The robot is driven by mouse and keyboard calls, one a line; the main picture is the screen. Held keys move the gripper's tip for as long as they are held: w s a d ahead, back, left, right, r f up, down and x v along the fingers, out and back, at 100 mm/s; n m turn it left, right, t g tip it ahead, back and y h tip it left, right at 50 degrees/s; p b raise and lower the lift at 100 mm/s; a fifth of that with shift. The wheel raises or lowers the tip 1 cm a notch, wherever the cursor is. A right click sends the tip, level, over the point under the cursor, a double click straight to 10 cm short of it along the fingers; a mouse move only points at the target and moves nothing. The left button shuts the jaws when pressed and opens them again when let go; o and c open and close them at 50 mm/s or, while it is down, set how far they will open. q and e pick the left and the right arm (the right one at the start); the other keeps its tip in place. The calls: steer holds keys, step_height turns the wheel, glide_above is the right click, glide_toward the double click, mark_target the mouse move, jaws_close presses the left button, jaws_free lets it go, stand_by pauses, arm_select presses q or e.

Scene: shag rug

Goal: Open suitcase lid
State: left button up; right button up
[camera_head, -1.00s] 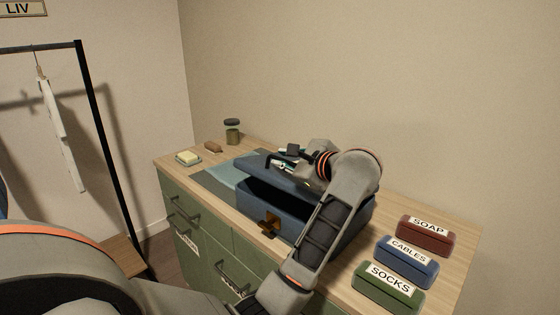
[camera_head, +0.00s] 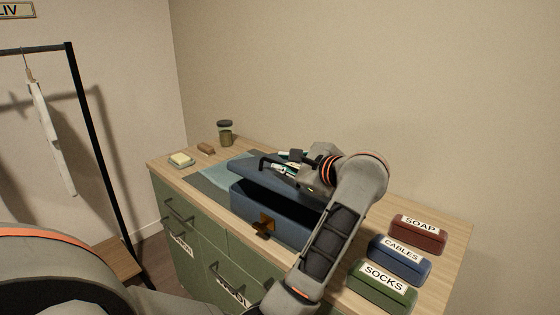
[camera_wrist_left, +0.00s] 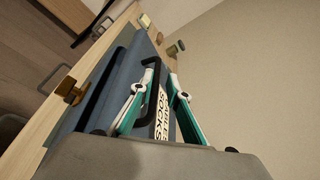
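The blue suitcase (camera_head: 245,205) sits on the dresser top. Its lid (camera_head: 256,178) is tilted partly up, with a dark gap along the front. A brass latch (camera_head: 264,222) is on its front. My left gripper (camera_head: 283,161) is at the lid's top, beside the black handle (camera_head: 268,161). In the left wrist view its green and white fingers (camera_wrist_left: 163,78) are apart, with the handle (camera_wrist_left: 154,85) overlapping the left finger and a white label (camera_wrist_left: 160,115) between them. I cannot tell whether they touch the handle. My right gripper is not in view.
The soap box (camera_head: 418,240), cables box (camera_head: 398,265) and socks box (camera_head: 380,290) stand at the right. A jar (camera_head: 225,134), a brown brush-like item (camera_head: 206,149) and a soap dish (camera_head: 180,160) are at the back left. The wall is behind the dresser (camera_head: 205,250).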

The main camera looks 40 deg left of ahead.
mark_target(297, 189)
arm_select(q)
steer(key=shift+p+v, duration=0.45)
steer(key=shift+v, duration=2.45)
steer(key=shift+f, duration=0.1)
steer(key=shift+b, duration=0.3)
